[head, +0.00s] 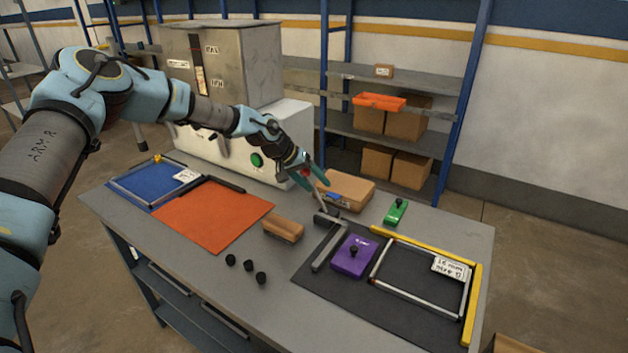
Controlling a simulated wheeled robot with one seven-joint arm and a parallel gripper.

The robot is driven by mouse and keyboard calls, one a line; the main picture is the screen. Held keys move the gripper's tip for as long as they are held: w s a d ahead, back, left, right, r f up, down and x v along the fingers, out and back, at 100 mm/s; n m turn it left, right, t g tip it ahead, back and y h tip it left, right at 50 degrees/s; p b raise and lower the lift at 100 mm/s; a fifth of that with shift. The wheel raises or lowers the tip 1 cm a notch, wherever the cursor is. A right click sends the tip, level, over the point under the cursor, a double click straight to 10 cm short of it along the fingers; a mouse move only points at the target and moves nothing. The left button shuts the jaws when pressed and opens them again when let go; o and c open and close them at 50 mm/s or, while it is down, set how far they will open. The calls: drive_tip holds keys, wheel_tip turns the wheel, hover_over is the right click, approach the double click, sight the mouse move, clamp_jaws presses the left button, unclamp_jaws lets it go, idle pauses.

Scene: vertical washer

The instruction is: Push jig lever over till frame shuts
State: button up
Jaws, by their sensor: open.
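The jig lies on a dark mat (345,303) at the right front of the bench, with a yellow L-shaped fence (470,308) along its back and right. A silver frame (415,298) of thin bars lies inside the fence. A purple block (353,257) with a black knob sits left of the frame. A grey bar (329,248), apparently the lever or pusher, lies left of the block, with a dark piece (327,218) near its far end. My gripper (321,193) is open and points down just above that dark piece. I cannot tell whether they touch.
A cardboard-coloured box (347,190) and a green knobbed block (396,212) stand behind the jig. A brown block (283,229), several black knobs (247,266) and an orange sheet (213,216) lie left. A blue-bedded frame (150,184) and grey-white machine (235,150) are farther back.

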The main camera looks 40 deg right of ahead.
drive_tip(key=shift+c, duration=0.3)
clamp_jaws()
idle(1.1)
